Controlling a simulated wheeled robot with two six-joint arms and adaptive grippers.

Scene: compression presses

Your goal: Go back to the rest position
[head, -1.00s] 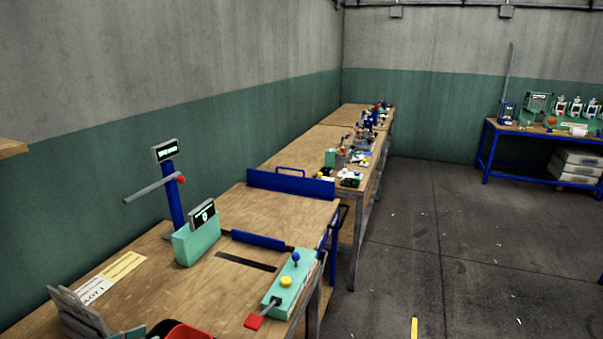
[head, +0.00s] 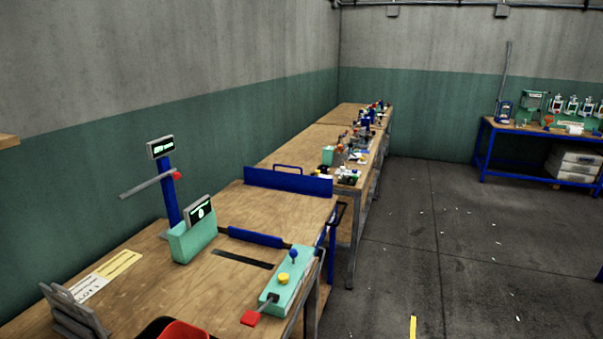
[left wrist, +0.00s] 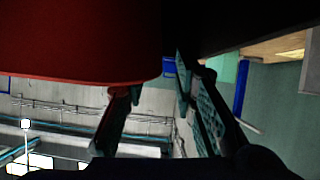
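My left gripper (left wrist: 152,88) shows in the left wrist view with its two dark fingers apart. Wall and ceiling fittings show through the gap, and I see nothing held between them. A large red surface (left wrist: 75,40) fills the upper left of that view, close to the camera. It may be the red bin (head: 187,331) at the bottom edge of the head view. Neither gripper shows in the head view. My right gripper is not in any frame.
A wooden workbench (head: 135,272) carries a green box with a display (head: 190,242), a blue post (head: 169,200) and a green button panel (head: 288,280). More cluttered benches (head: 290,152) run along the wall. Grey floor (head: 440,250) on the right is mostly clear.

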